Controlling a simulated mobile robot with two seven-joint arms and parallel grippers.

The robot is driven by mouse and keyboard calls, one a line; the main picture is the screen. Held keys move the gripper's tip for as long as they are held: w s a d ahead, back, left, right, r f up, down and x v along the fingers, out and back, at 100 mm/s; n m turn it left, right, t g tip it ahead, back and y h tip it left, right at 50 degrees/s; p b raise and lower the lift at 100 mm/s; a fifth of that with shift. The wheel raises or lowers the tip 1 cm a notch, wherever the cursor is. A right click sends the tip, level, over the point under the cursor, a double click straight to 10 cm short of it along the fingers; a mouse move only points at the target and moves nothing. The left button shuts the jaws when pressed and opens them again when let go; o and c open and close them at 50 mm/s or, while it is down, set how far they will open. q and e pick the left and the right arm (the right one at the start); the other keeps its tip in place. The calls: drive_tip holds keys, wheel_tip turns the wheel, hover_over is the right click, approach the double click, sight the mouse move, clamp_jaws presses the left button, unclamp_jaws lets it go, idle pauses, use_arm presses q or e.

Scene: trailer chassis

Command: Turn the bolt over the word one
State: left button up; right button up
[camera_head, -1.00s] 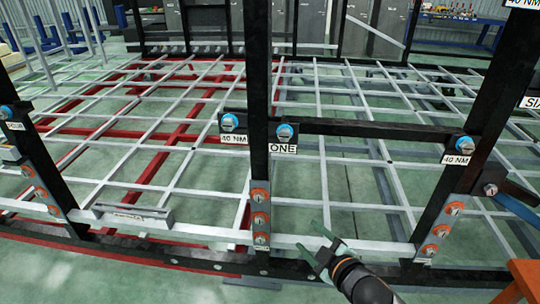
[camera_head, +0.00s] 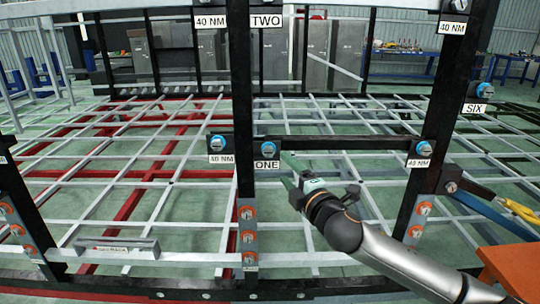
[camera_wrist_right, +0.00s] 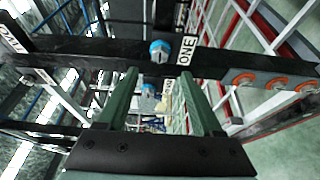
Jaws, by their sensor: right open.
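The bolt over the word ONE (camera_head: 267,146) has a blue collar and a grey head and sits on the black upright, just above the white ONE label (camera_head: 266,165). In the right wrist view the same bolt (camera_wrist_right: 159,50) lies beyond and between my fingertips, beside the ONE label (camera_wrist_right: 187,49). My right gripper (camera_head: 288,166) is open and empty, just right of the bolt and label in the head view. Its two green fingers (camera_wrist_right: 158,75) point toward the bolt and appear apart from it. My left gripper is not in view.
Another blue bolt (camera_head: 217,143) with a 40 NM label is left of the upright, and one (camera_head: 421,148) is at the crossbar's right end. Orange bolts (camera_head: 247,236) sit lower on the upright. An orange surface (camera_head: 512,268) is at lower right.

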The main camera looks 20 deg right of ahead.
sight(270, 153)
drive_tip(key=w, duration=0.6)
drive_tip(key=w+a, duration=0.1)
drive_tip(key=w, duration=0.2)
drive_tip(key=shift+w+a, duration=0.1)
drive_tip(key=shift+w, duration=0.2)
clamp_jaws()
idle(0.3)
